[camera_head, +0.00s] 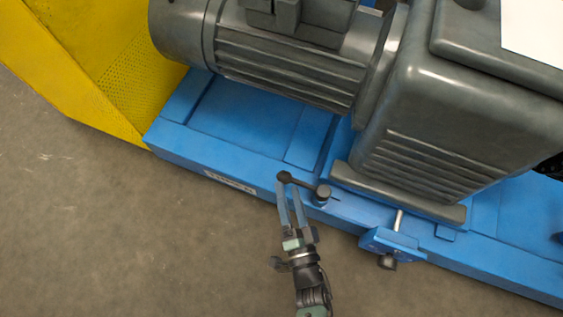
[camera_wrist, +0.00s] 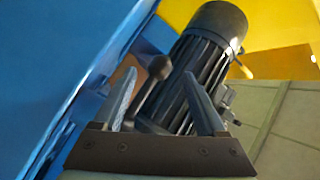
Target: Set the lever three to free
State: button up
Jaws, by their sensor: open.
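One lever (camera_head: 303,184) shows, a dark arm with a round black knob, on the front edge of the blue base. Its hub is at the right and its knob points left in the head view. I cannot read a number or a marking for it. My gripper (camera_head: 288,190) is open, its two fingers reaching up to the lever near the knob. In the wrist view the lever's knob and rod (camera_wrist: 158,72) show between the two spread fingers (camera_wrist: 159,80). I cannot tell whether either finger touches it.
The blue base (camera_head: 180,141) carries a grey ribbed motor (camera_head: 290,65) and a grey housing (camera_head: 440,120). A bracket with a bolt (camera_head: 388,261) sticks out right of the lever. A yellow guard (camera_head: 60,60) stands at the left. The floor (camera_head: 120,240) in front is clear.

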aim_at(283, 171)
jog(key=b+x, duration=0.2)
jog(key=x, duration=0.4)
jog(key=shift+w+f+b, duration=0.2)
jog(key=shift+b, duration=0.1)
jog(key=shift+x, duration=0.75)
jog(key=shift+r, duration=0.15)
jog(key=shift+c, duration=0.3)
grip_shut()
